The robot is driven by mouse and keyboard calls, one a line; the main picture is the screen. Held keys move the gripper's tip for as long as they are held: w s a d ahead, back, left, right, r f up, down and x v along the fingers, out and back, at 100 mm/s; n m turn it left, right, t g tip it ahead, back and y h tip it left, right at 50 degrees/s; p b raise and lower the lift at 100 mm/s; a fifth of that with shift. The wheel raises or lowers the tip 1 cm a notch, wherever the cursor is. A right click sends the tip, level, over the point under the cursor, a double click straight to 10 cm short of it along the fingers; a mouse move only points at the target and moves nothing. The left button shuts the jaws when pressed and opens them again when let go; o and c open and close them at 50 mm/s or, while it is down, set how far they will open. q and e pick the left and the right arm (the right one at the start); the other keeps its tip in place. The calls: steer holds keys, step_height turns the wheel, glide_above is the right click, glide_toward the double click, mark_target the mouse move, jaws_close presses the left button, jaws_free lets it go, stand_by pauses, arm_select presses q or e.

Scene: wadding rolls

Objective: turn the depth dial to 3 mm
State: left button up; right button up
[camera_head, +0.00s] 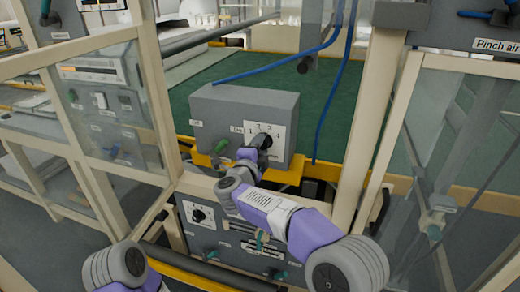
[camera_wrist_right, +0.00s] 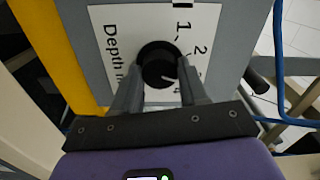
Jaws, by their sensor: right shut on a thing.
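The depth dial (camera_wrist_right: 157,58) is a round black knob on a white scale plate (camera_wrist_right: 118,22) marked "Depth" with numerals. In the head view the plate (camera_head: 283,132) is on the front of a grey box (camera_head: 225,102). My right gripper (camera_wrist_right: 158,80) is shut on the dial, one finger on either side of it. In the head view the right gripper (camera_head: 260,145) covers part of the dial. A small white mark shows at the dial's lower edge. The right finger partly covers the numerals there, so I cannot tell the exact setting. My left gripper is out of view.
A green lever (camera_head: 221,145) is left of the dial on the same box. A lower panel (camera_head: 200,236) carries another black knob (camera_head: 199,215). Cream frame posts (camera_head: 367,110) and clear doors (camera_head: 465,135) stand on both sides. A blue hose (camera_head: 333,95) hangs right of the box.

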stand_by(0.3)
steer(key=o, duration=1)
steer(key=shift+o, duration=0.2)
steer(key=v, duration=0.7)
steer(key=shift+s+p, duration=0.25)
steer(key=shift+p, duration=0.05)
steer(key=shift+a, duration=0.1)
